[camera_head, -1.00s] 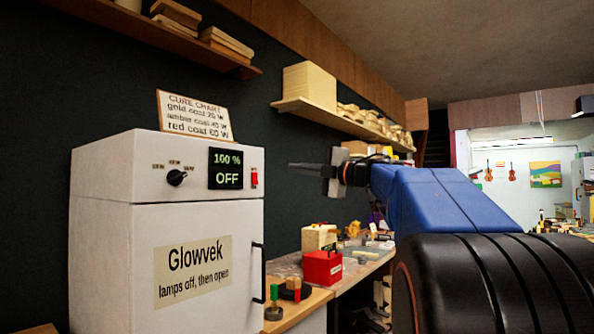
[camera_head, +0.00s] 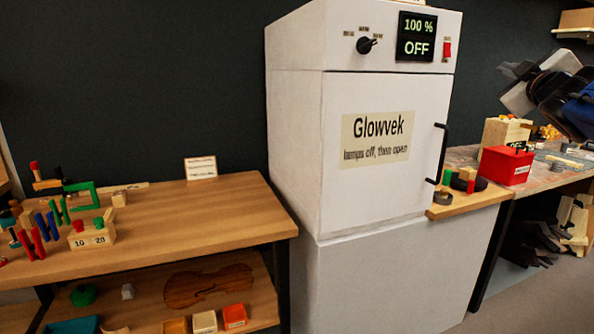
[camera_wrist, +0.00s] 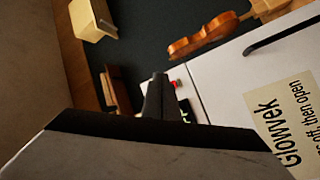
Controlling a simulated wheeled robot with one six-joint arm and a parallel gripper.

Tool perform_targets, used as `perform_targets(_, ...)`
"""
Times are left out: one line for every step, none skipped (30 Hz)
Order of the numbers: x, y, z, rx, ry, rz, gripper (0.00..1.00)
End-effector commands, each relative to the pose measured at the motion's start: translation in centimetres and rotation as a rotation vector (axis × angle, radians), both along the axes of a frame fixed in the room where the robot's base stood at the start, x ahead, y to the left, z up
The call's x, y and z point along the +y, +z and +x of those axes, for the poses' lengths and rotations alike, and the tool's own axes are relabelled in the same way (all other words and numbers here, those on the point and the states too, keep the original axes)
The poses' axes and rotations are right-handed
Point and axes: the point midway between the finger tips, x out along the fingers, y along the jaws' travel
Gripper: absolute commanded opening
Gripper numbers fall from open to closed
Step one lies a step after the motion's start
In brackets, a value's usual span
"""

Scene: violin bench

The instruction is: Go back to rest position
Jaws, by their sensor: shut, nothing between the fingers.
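My gripper (camera_head: 508,69) is raised at the right edge of the head view, in front of the dark wall and to the right of the white Glowvek cabinet's control panel. Its fingers are closed together with nothing between them; they also show in the wrist view (camera_wrist: 158,92). The Glowvek cabinet (camera_head: 300,150) stands with its door shut. Its display (camera_head: 416,37) reads 100 % and OFF. In the wrist view the cabinet door (camera_wrist: 245,90) appears tilted, beyond the fingers. Most of my arm is out of the frame.
A red box (camera_head: 507,166) and small parts stand on the right bench, below my gripper. The left bench (camera_head: 220,205) carries clamps and coloured pegs, with a violin body (camera_head: 207,286) on its lower shelf. In the wrist view a violin (camera_wrist: 203,36) shows near the cabinet.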

Motion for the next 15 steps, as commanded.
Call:
perform_targets(0.6,-2.4,-0.8,0.033,-0.025,0.073,0.00)
perform_targets(0.8,-3.9,-1.3,0.055,-0.043,0.119,0.00)
perform_targets(1.0,-6.0,-2.0,0.089,-0.066,0.179,0.00)
perform_targets(1.3,-7.7,-2.6,0.116,-0.084,0.224,0.00)
perform_targets(1.6,-9.4,-3.2,0.147,-0.098,0.268,0.00)
perform_targets(2.1,-11.8,-4.0,0.186,-0.118,0.324,0.00)
perform_targets(2.4,-13.4,-4.7,0.218,-0.132,0.363,0.00)
perform_targets(2.8,-15.1,-5.3,0.250,-0.143,0.400,0.00)
perform_targets(3.4,-17.4,-6.3,0.293,-0.158,0.447,0.00)
perform_targets(3.9,-19.0,-7.0,0.325,-0.167,0.481,0.00)
perform_targets(4.5,-20.6,-7.7,0.358,-0.177,0.514,0.00)
perform_targets(5.2,-22.7,-8.7,0.404,-0.188,0.555,0.00)
perform_targets(5.8,-24.3,-9.5,0.438,-0.195,0.584,0.00)
perform_targets(6.4,-25.8,-10.4,0.473,-0.202,0.612,0.00)
perform_targets(7.2,-27.8,-11.5,0.521,-0.212,0.650,0.00)
